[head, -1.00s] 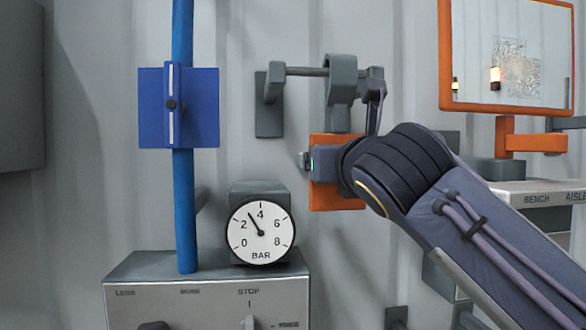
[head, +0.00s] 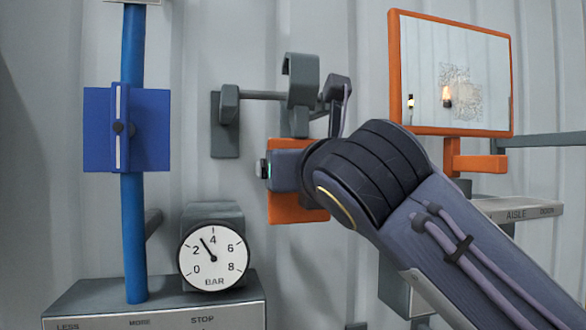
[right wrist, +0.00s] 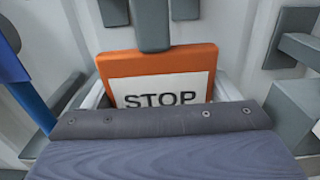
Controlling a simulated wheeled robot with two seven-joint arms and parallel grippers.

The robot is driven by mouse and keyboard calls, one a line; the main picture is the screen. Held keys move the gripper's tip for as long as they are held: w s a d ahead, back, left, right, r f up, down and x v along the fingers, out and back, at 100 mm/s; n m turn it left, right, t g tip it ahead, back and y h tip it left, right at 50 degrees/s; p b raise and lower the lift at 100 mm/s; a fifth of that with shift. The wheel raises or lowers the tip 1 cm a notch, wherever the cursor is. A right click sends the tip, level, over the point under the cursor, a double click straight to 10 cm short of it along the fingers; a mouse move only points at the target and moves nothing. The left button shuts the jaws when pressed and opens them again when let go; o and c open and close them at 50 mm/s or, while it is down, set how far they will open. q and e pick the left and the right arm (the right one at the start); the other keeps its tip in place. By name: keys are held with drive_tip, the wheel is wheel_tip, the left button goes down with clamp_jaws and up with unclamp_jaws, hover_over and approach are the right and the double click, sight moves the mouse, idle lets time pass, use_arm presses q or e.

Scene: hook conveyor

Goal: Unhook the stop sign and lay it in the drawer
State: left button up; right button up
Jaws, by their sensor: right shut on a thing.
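The stop sign (head: 294,213) is an orange plate with a grey hook (head: 301,82) on top. In the right wrist view the sign (right wrist: 158,58) shows a white face with the word STOP, its lower part hidden behind my gripper. My right gripper (head: 266,168) is shut on the sign, with a pale finger at each side in the wrist view. The hook's curved top stands above the rail (head: 262,95) and covers part of it; I cannot tell whether they touch. My left gripper is not in view. I cannot make out the drawer.
A blue post (head: 133,235) with a blue plate (head: 150,130) stands left. A BAR gauge (head: 213,257) sits on a grey control box (head: 165,318). An orange-framed mirror (head: 450,72) is at the upper right, above a shelf edge marked AISLE (head: 515,214).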

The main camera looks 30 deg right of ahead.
drive_tip(key=v, duration=1.1)
idle(0.6)
